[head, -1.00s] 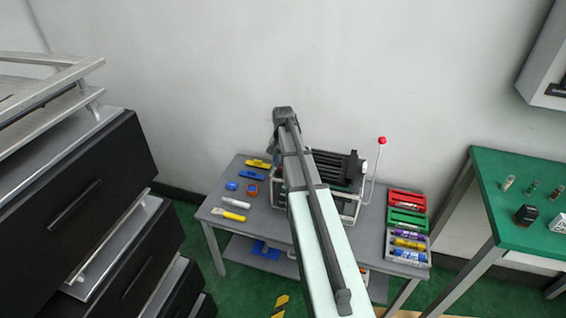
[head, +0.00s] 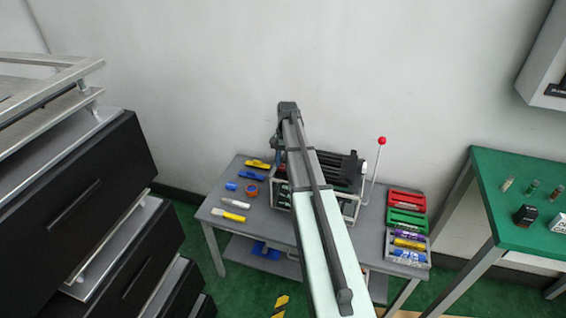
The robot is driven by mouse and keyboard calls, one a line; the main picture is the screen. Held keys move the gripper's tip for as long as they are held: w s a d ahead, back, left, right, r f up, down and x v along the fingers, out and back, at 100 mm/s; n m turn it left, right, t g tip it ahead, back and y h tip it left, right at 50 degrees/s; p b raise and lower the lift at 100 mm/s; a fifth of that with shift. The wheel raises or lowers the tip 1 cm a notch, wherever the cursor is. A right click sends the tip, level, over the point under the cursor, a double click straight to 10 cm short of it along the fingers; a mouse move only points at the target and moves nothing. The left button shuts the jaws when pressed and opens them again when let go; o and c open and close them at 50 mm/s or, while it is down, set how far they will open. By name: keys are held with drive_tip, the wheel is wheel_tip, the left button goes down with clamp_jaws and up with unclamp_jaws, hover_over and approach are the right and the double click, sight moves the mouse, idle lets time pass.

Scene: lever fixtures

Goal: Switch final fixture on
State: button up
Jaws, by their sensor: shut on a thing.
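A dark fixture (head: 345,168) with several black bars sits in a light metal frame on the grey table. A lever with a red ball knob (head: 381,141) stands upright at its right side. My arm crosses in front of the fixture, and its far end is above the fixture's left end. My gripper (head: 277,143) hangs below that far end and is only partly seen. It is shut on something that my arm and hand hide. The left part of the fixture is also hidden. My gripper is well apart from the red-knobbed lever.
The grey table (head: 220,228) carries small tools on its left and red and green trays (head: 406,218) with markers on its right. A green table (head: 535,185) stands at the right, black drawers (head: 90,190) at the left. A bare wall is behind.

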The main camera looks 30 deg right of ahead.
drive_tip(key=o, duration=1.1)
drive_tip(key=shift+c, duration=0.2)
drive_tip(key=v, duration=1.4)
drive_tip(key=shift+f, duration=0.1)
